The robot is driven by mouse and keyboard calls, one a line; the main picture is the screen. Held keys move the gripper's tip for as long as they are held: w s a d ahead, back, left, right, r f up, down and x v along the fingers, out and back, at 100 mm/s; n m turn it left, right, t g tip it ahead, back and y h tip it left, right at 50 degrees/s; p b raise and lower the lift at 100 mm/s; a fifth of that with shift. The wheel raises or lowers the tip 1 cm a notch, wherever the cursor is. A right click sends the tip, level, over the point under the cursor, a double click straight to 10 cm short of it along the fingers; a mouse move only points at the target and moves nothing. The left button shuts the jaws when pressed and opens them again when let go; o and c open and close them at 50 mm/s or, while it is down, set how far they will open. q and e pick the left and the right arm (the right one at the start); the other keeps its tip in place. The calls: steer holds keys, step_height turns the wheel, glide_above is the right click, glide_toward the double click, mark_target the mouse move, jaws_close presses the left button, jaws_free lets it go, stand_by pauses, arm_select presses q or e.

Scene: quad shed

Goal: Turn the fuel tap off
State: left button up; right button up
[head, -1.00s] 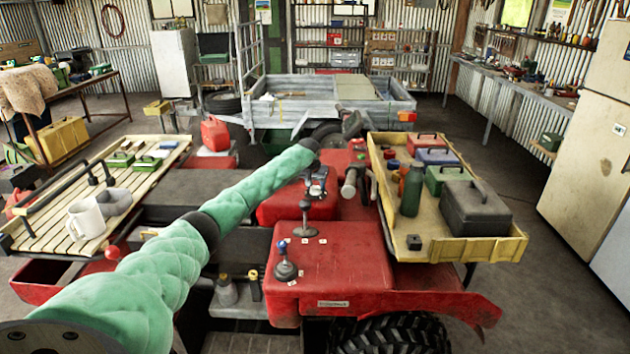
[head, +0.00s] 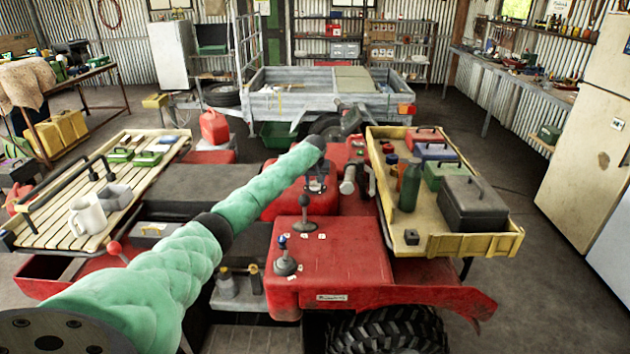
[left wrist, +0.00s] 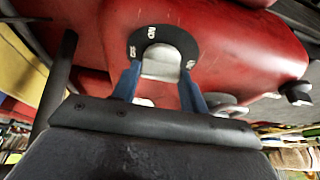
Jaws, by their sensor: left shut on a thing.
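The fuel tap (left wrist: 164,52) shows in the left wrist view as a pale grey lever on a round black plate with small white markings, set in a red body panel (left wrist: 225,40). The markings are too small to read surely. My left gripper (left wrist: 161,72) has its two blue fingers on either side of the lever and is shut on it. In the head view my left gripper (head: 317,180) is at the red quad (head: 345,262), and the tap cannot be made out there. My right gripper is not in view.
A yellow rack tray (head: 490,243) with a toolbox and bottle stands right of my gripper. Gear levers (head: 305,220) rise from the quad near my arm. A trailer (head: 290,108) stands behind.

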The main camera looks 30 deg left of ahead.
arm_select(q)
steer(key=shift+r, duration=0.1)
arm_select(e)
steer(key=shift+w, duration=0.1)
arm_select(q)
steer(key=o, duration=1)
steer(key=shift+s+d+r+b, duration=0.1)
steer(key=shift+s+r+b, duration=0.05)
steer(key=shift+r+b, duration=0.15)
steer(key=shift+b+v, duration=1.2)
steer(key=shift+v, duration=2.25)
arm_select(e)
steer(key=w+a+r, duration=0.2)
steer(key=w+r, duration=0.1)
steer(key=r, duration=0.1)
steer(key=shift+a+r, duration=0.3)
